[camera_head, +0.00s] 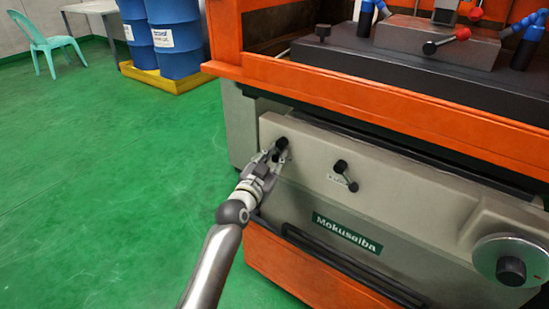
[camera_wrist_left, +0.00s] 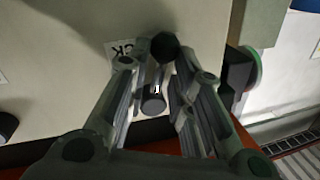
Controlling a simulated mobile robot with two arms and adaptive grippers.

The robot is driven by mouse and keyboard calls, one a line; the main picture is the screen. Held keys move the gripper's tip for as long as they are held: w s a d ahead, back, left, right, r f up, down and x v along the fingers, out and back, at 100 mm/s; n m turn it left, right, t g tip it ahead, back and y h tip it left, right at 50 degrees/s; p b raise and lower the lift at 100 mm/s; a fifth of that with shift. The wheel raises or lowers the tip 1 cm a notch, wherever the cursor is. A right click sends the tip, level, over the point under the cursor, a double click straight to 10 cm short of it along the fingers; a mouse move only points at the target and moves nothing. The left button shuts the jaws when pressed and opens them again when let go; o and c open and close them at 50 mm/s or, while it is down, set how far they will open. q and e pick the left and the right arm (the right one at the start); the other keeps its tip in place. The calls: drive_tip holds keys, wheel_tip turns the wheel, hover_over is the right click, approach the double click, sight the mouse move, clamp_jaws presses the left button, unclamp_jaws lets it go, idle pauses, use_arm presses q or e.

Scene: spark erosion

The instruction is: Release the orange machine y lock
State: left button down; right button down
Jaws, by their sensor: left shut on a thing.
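The orange machine's front has two small black-knobbed lock levers on its beige panel. The left lever (camera_head: 282,143) is at my left gripper (camera_head: 271,157), which is shut on it; the fingers partly hide it. In the left wrist view my left gripper (camera_wrist_left: 166,62) has a finger on each side of the lever's round black knob (camera_wrist_left: 165,46) and dark stem end (camera_wrist_left: 153,102). A label (camera_wrist_left: 122,48) ending in "CK" is beside it. The second lever (camera_head: 342,168) stands free to the right, angled down to the right. I cannot read which axis either lever locks.
An orange rail (camera_head: 370,95) runs above the panel. A dark bar handle (camera_head: 350,262) lies below, under the green Mokusaiba plate (camera_head: 347,233). A round handwheel (camera_head: 508,262) is at right.

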use_arm(q)
drive_tip(key=shift+f, duration=0.1)
drive_tip(key=shift+w+a+r+m+t+h, duration=0.15)
drive_tip(key=shift+w+a+r+m+h, duration=0.1)
drive_tip(key=shift+m, duration=1)
drive_tip(key=shift+w+a+r+m+t+h, duration=0.2)
drive_tip(key=shift+a+m, duration=0.1)
drive_tip(key=shift+m, duration=0.9)
drive_tip(key=shift+w+a+r+m+t+h, duration=0.15)
drive_tip(key=shift+a+m, duration=0.1)
drive_tip(key=shift+m, duration=1)
drive_tip(key=c, duration=1.3)
unclamp_jaws()
drive_tip(key=shift+s+a, duration=0.1)
drive_tip(key=v, duration=1.1)
drive_tip(key=shift+s+a, duration=0.2)
drive_tip(key=shift+s, duration=0.15)
